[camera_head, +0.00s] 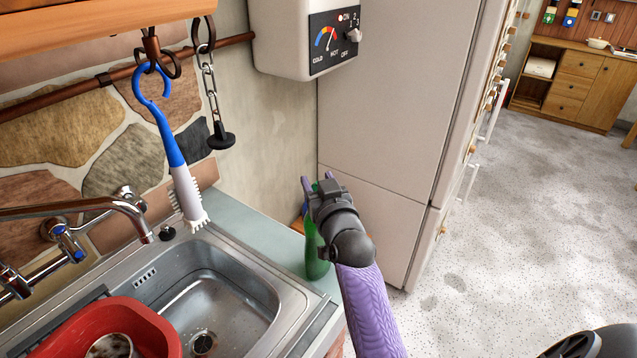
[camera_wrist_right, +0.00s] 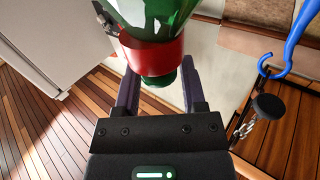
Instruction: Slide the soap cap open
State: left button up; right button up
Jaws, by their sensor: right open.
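The soap bottle (camera_head: 316,256) is green and stands on the counter end between the sink and the fridge. My right arm partly covers it in the head view. In the right wrist view the bottle (camera_wrist_right: 160,18) shows close up, with a red part (camera_wrist_right: 152,56) and a small green end piece (camera_wrist_right: 163,84), seemingly its cap. My right gripper (camera_head: 317,181) is at the bottle's top, open. In the wrist view its purple fingers (camera_wrist_right: 160,78) lie on either side of the red part and end piece; I cannot tell if they touch. My left gripper is not in view.
The sink (camera_head: 215,300) with a red basin (camera_head: 120,328) is left of the bottle. A tall fridge (camera_head: 390,110) stands close behind on the right. A blue-handled brush (camera_head: 172,150) and a chained plug (camera_head: 219,137) hang above the sink. The floor on the right is open.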

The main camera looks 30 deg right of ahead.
grip_shut()
dwell(0.4)
dwell(0.9)
